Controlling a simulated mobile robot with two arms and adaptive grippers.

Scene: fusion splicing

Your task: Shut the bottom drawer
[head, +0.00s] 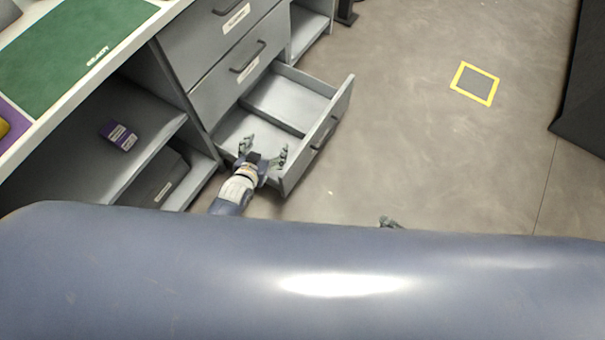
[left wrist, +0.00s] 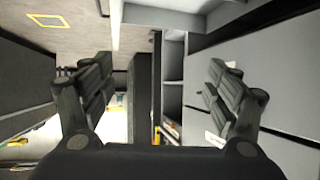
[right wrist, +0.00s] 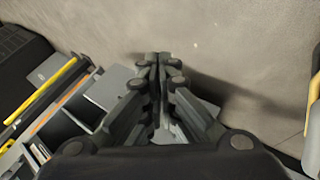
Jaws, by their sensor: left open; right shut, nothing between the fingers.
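The bottom drawer (head: 303,90) is pulled out of the grey cabinet, and its inside shows empty with a divider. Its front panel (head: 341,112) carries a dark handle (head: 324,133) and faces right. My left gripper (head: 264,150) is open and empty at the drawer's near side; I cannot tell whether it touches the drawer. Its spread fingers also show in the left wrist view (left wrist: 160,78). My right gripper (head: 390,222) is mostly hidden behind my own body, low over the floor right of the drawer. In the right wrist view its fingers (right wrist: 160,62) are shut together, empty.
Two upper drawers (head: 228,92) above it are closed. A purple box (head: 118,135) lies on the open shelf at left, below a worktop with a green mat (head: 75,45). The floor right of the drawer is clear, with a yellow-bordered square (head: 474,84) marked on it.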

